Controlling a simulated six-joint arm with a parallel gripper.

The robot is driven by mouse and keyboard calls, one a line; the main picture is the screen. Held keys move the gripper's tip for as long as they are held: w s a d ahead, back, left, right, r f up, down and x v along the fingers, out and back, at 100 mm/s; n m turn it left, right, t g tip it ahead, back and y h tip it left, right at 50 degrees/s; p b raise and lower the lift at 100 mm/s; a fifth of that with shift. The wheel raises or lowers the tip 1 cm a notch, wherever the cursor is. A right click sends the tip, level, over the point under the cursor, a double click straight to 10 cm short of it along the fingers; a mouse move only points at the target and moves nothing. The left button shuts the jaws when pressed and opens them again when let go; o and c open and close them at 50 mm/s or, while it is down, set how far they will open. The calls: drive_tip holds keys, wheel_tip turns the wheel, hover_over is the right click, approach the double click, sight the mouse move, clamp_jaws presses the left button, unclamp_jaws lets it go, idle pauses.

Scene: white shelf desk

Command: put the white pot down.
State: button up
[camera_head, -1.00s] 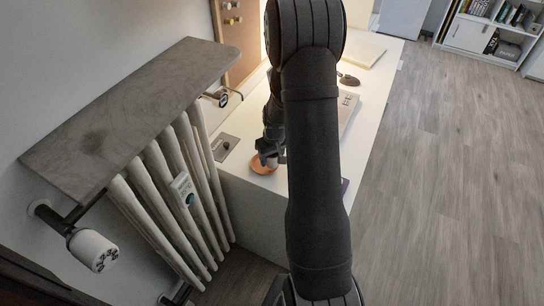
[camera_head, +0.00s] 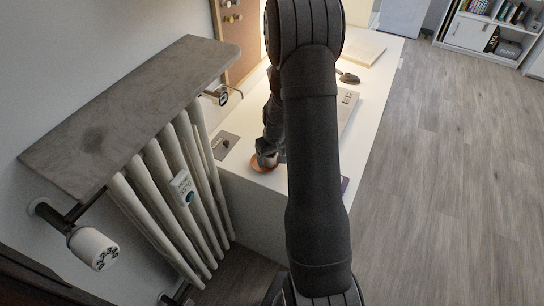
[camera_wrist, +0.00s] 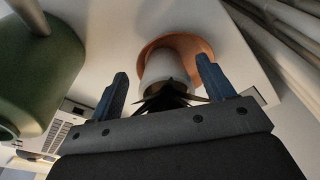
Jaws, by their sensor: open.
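The white pot (camera_wrist: 166,66) holds a plant with dark pointed leaves and sits over the terracotta saucer (camera_wrist: 191,43) in the wrist view. The saucer also shows near the desk's front edge in the head view (camera_head: 259,167). My gripper (camera_wrist: 163,85) is open, with one blue finger on each side of the pot and gaps showing between. Whether the pot's base rests fully on the saucer is hidden. In the head view my gripper (camera_head: 267,155) is small and dark above the saucer, with the pot mostly hidden.
A large green object (camera_wrist: 38,70) stands to the left in the wrist view, near a keyboard (camera_wrist: 64,130). In the head view, a radiator (camera_head: 172,195) under a grey shelf (camera_head: 130,115) is left of the white desk (camera_head: 245,190). Open floor lies right.

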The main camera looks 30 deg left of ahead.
wheel_tip(320, 180, up, 13)
drive_tip(key=d, duration=0.1)
drive_tip(key=shift+s+f, duration=0.2)
drive_tip(key=shift+s, duration=0.2)
drive_tip(key=shift+d, duration=0.1)
drive_tip(key=f, duration=0.8)
drive_tip(key=a+f, duration=0.1)
drive_tip(key=f, duration=0.4)
drive_tip(key=shift+w+a, duration=0.1)
drive_tip(key=shift+w, duration=0.3)
drive_tip(key=shift+r, duration=0.3)
